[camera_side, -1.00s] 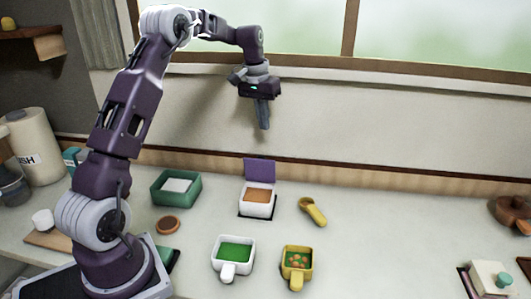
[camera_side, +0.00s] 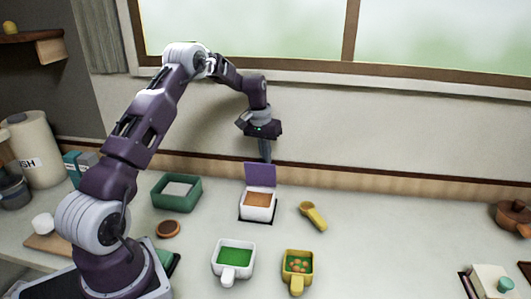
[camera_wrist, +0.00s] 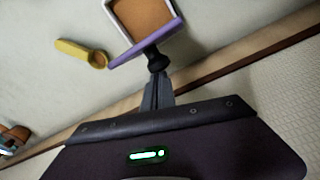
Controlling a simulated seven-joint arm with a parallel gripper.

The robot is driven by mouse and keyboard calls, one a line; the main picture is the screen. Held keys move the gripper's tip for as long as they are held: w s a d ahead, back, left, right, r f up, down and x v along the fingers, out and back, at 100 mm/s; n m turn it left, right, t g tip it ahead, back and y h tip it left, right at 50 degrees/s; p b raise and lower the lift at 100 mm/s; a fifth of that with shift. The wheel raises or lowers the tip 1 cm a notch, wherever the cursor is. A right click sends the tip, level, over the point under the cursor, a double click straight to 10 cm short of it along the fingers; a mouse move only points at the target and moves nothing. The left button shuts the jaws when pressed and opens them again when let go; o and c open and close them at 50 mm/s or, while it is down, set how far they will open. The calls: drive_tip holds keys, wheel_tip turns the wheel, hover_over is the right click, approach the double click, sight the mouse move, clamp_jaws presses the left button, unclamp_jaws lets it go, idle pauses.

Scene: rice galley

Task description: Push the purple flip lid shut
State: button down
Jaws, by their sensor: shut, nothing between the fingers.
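The purple flip lid (camera_side: 260,174) stands upright, open, at the back edge of a white box (camera_side: 257,213) with orange-brown contents. In the wrist view the lid (camera_wrist: 133,47) shows as a thin purple strip, with the box's contents (camera_wrist: 143,17) beyond it. My gripper (camera_side: 267,161) is shut and points down just behind and above the lid's top edge. In the wrist view the fingertips (camera_wrist: 156,62) lie close to the lid; whether they touch it I cannot tell.
A yellow scoop (camera_side: 313,215) lies right of the box. A green bin (camera_side: 176,205) stands to the left. A white cup with green contents (camera_side: 218,275) and a yellow cup (camera_side: 285,258) stand in front. The wall rises close behind.

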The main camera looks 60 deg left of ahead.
sight(263, 164)
drive_tip(key=shift+r, duration=0.1)
drive_tip(key=shift+s+d+r+t+y, duration=0.15)
drive_tip(key=shift+s+d+t+y, duration=0.45)
drive_tip(key=shift+d+y, duration=0.05)
drive_tip(key=shift+s+d+r+t+y, duration=0.15)
drive_tip(key=shift+s+d+t+y, duration=0.45)
drive_tip(key=shift+d+y, duration=0.05)
drive_tip(key=shift+s+d+f+t+y, duration=0.15)
drive_tip(key=shift+s+d+t+y, duration=0.75)
drive_tip(key=shift+t, duration=0.1)
drive_tip(key=shift+s+d+f, duration=0.25)
drive_tip(key=shift+s+d, duration=0.25)
drive_tip(key=shift+s+d+f, duration=0.25)
drive_tip(key=shift+s+d, duration=0.2)
drive_tip(key=shift+s, duration=0.05)
drive_tip(key=s+d+r+m+h, duration=0.2)
drive_tip(key=s+d+r+h, duration=0.1)
drive_tip(key=s+d+r, duration=1.1)
drive_tip(key=s+d+r+m, duration=0.1)
drive_tip(key=s+d+r, duration=0.1)
drive_tip(key=s, duration=0.2)
drive_tip(key=s+d+r+m, duration=0.1)
drive_tip(key=s+d+r, duration=0.1)
drive_tip(key=s, duration=0.3)
drive_tip(key=s+d+r+m+h, duration=0.1)
drive_tip(key=s+d+r, duration=0.1)
drive_tip(key=s+d, duration=0.1)
drive_tip(key=shift+s+r, duration=0.25)
drive_tip(key=shift+s, duration=0.55)
